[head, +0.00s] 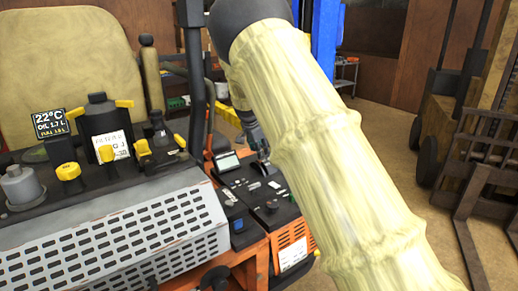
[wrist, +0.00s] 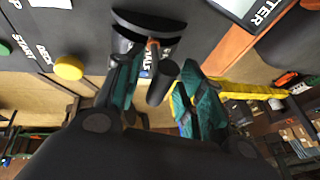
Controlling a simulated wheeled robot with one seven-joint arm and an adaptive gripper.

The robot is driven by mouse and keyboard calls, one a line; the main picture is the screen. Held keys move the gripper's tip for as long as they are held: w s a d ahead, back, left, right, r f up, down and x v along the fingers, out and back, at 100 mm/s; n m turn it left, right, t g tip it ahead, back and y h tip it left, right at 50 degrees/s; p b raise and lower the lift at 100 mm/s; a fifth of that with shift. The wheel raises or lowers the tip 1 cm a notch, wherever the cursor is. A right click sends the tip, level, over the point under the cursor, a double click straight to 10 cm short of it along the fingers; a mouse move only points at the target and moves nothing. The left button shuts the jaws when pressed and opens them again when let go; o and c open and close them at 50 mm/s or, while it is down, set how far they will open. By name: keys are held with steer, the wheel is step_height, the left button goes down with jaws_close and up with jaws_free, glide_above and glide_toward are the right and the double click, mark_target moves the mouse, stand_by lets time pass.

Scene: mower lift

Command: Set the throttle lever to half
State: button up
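The throttle lever (wrist: 165,75), a black cylindrical knob on an orange-brown stem, rises from a dark curved slot housing (wrist: 150,22) in the wrist view. A gap shows between the knob and the right finger; whether the left finger touches the lever I cannot tell. In the head view my gripper (head: 259,147) is at the orange side console (head: 292,246), and the lever is too small to make out clearly.
A yellow knob (wrist: 68,67) near "START" and "DECK" labels sits left of the lever in the wrist view. A screen (head: 228,162) stands beside my gripper in the head view. The seat (head: 70,50) and a perforated grey panel (head: 120,235) are at left.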

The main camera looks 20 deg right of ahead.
steer(key=v, duration=1.2)
steer(key=shift+f, duration=0.1)
